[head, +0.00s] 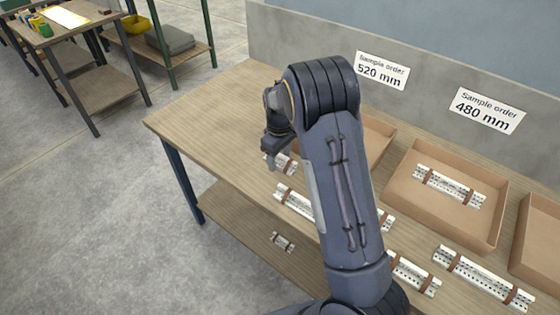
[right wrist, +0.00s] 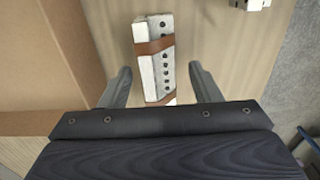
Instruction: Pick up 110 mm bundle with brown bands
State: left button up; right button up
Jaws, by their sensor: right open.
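A short white perforated bundle with brown bands (right wrist: 154,62) lies on the wooden table in the right wrist view. In the head view it shows partly (head: 285,166) near the table's front edge, just by my right gripper (head: 270,158). In the right wrist view my right gripper (right wrist: 160,88) is open, with one finger on each side of the bundle's near end. Clear gaps show between fingers and bundle, so it is not gripped. The bundle's length cannot be read from the frames. My left gripper is not in view.
Longer banded bundles (head: 484,277) lie along the table, some partly hidden by my right arm. A cardboard tray (head: 490,240) holds another bundle. A tray wall (right wrist: 60,60) stands left of the gripper in the wrist view. A small bundle (head: 282,242) lies on the lower shelf.

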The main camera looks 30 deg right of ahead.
jog(key=shift+f, duration=0.35)
jog(key=c, duration=1.1)
jog(key=shift+r, duration=0.1)
